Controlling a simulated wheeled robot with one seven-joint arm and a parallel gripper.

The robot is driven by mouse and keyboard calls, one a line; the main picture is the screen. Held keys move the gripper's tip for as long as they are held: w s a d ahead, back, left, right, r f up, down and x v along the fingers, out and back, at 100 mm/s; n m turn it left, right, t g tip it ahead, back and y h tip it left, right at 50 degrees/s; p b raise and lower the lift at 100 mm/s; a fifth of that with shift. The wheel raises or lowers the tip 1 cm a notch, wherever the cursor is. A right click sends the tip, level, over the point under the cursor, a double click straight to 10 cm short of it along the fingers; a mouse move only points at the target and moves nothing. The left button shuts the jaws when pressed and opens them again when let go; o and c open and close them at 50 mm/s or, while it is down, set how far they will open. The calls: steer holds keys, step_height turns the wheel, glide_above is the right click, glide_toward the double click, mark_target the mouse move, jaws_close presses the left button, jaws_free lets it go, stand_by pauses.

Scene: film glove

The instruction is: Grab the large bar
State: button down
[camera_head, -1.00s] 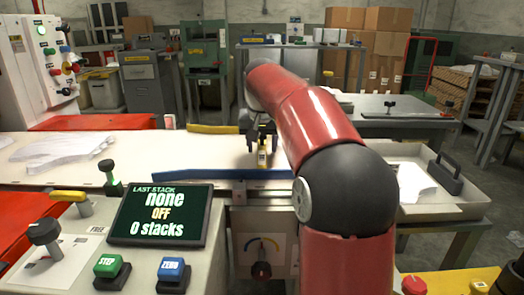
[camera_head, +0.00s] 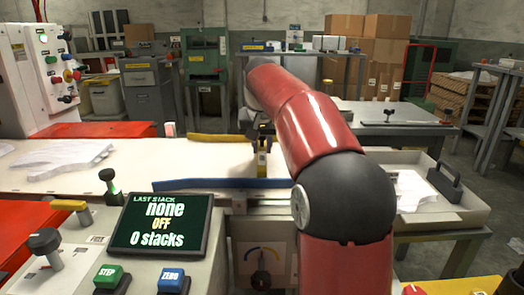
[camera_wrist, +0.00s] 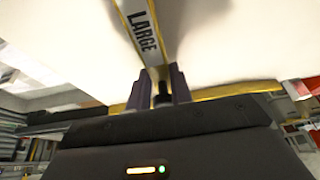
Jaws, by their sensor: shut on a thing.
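The large bar is a yellow-edged bar with a pale plate reading "LARGE" (camera_wrist: 146,34) in the wrist view. My gripper (camera_wrist: 164,86) is shut on its near end, with a dark finger on each side, and the bar runs away from me between them. In the head view the bar (camera_head: 262,163) shows as a short yellow and dark piece below my gripper (camera_head: 261,138), over the pale table. I cannot tell whether it touches the table.
A pale table (camera_head: 120,178) carries white sheets (camera_head: 62,157) at the left. A blue bar (camera_head: 215,183) edges its front and a yellow bar (camera_head: 216,138) its back. A console with a screen (camera_head: 158,224) stands in front. A tray (camera_head: 440,213) is at the right.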

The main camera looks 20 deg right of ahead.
mark_target(262, 149)
step_height(262, 149, up, 18)
steer(key=p, duration=0.4)
steer(key=shift+f+p, duration=0.2)
steer(key=shift+p, duration=0.1)
